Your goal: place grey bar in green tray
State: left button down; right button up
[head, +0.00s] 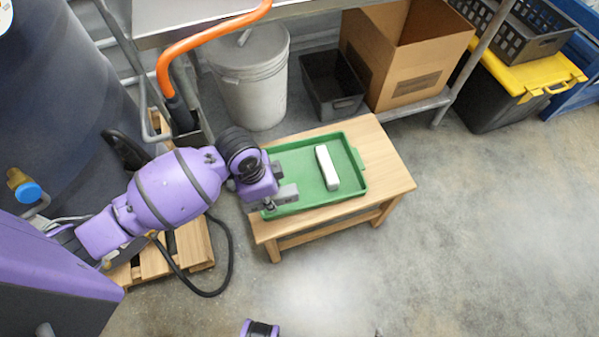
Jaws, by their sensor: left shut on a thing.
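The green tray (300,146) lies on a small wooden table. A white bar (327,168) rests inside it, right of the middle. My left gripper (269,201) reaches in from the left, over the tray's near left corner. It is shut on a grey bar (287,194), which sticks out on both sides of the fingers. The gripper hides the bar's middle and part of the tray's left edge. I cannot tell whether the grey bar touches the tray.
The wooden table (388,180) has a bare strip right of the tray. An orange curved tube (205,38) rises near my left arm. The floor at right is clear.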

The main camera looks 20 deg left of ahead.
pick_arm(q)
jog(key=w+f+b, duration=0.2)
jog(key=w+f, duration=0.2)
jog(key=w, duration=0.4)
jog(key=b, duration=0.2)
send_over(287, 181)
jog(key=s, duration=0.1)
jog(key=f, duration=0.5)
jog(key=shift+a, duration=0.2)
jog(key=shift+w+f, duration=0.1)
jog(key=shift+w, duration=0.05)
jog(key=shift+w+f, duration=0.15)
jog(key=shift+f, duration=0.05)
jog(key=shift+w+f+b, duration=0.15)
jog(key=shift+f+b, duration=0.25)
jog(key=shift+f, duration=1.2)
jog(key=shift+f, duration=0.1)
jog(key=c, duration=1.8)
grip_release()
jog(key=shift+f, duration=0.1)
jog(key=o, duration=0.4)
